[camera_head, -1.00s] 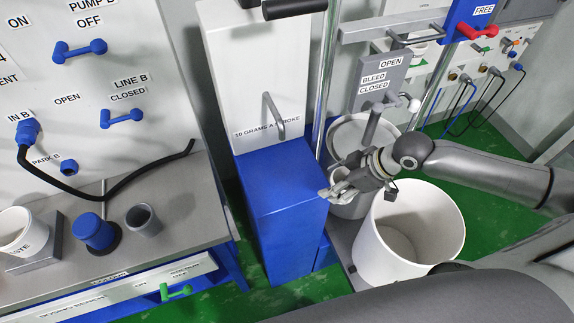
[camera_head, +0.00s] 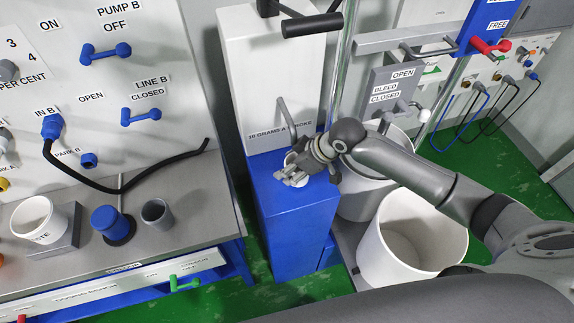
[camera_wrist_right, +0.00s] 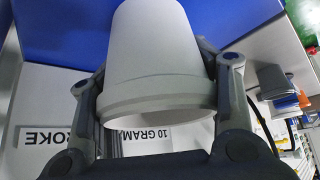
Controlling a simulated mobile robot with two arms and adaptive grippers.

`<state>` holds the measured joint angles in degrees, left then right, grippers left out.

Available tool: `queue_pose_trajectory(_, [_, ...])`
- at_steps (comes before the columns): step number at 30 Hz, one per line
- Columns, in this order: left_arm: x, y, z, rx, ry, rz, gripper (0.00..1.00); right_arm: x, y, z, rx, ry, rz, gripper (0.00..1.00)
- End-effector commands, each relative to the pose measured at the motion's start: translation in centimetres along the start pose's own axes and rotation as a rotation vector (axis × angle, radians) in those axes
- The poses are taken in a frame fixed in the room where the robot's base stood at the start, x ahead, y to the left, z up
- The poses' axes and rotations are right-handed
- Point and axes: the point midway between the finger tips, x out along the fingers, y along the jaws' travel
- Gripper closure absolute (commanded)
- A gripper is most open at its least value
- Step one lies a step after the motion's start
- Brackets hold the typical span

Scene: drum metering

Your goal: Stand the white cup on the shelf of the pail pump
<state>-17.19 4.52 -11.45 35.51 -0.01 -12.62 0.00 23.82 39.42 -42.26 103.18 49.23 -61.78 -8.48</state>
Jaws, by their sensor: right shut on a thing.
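My right gripper (camera_head: 293,178) is shut on the white cup (camera_wrist_right: 158,62). The cup fills the middle of the right wrist view between the two fingers, and only a small part of it (camera_head: 292,158) shows beside the fingers in the head view. The gripper is over the flat blue top (camera_head: 285,208) of the unit whose white upright panel (camera_head: 270,80) reads "10 GRAMS A STROKE". A grey U-shaped spout or handle (camera_head: 287,117) stands out from that panel, just behind the gripper. Whether the cup touches the blue top cannot be told. My left gripper is not in view.
A large white pail (camera_head: 380,270) and a grey drum (camera_head: 360,195) stand right of the blue unit, beneath my right arm.

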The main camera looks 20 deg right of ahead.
Motion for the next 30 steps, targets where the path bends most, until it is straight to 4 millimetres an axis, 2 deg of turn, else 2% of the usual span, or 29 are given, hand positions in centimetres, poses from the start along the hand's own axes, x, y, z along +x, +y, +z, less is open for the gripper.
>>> queue_pose_trajectory(2, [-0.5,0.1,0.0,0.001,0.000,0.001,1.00,0.5,-0.1,-1.4,-0.001,0.003,-0.001,0.69])
queue_pose_trajectory(7, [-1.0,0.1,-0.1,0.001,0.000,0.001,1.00,1.8,-0.1,-0.4,-0.001,-0.002,0.000,0.69])
queue_pose_trajectory(18, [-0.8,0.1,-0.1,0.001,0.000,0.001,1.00,2.2,0.0,-0.1,-0.001,0.000,0.001,0.69])
queue_pose_trajectory(19, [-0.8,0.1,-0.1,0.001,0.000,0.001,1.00,2.2,0.0,-0.2,-0.002,0.000,0.001,0.41])
queue_pose_trajectory(21, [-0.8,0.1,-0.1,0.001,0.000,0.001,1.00,2.2,0.0,-0.2,-0.002,0.000,0.001,0.32])
queue_pose_trajectory(24, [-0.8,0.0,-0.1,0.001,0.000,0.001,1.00,2.2,0.0,-0.2,-0.002,0.000,0.001,0.21])
queue_pose_trajectory(30, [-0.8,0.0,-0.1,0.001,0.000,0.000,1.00,2.1,0.0,-0.2,-0.002,0.000,0.001,0.21])
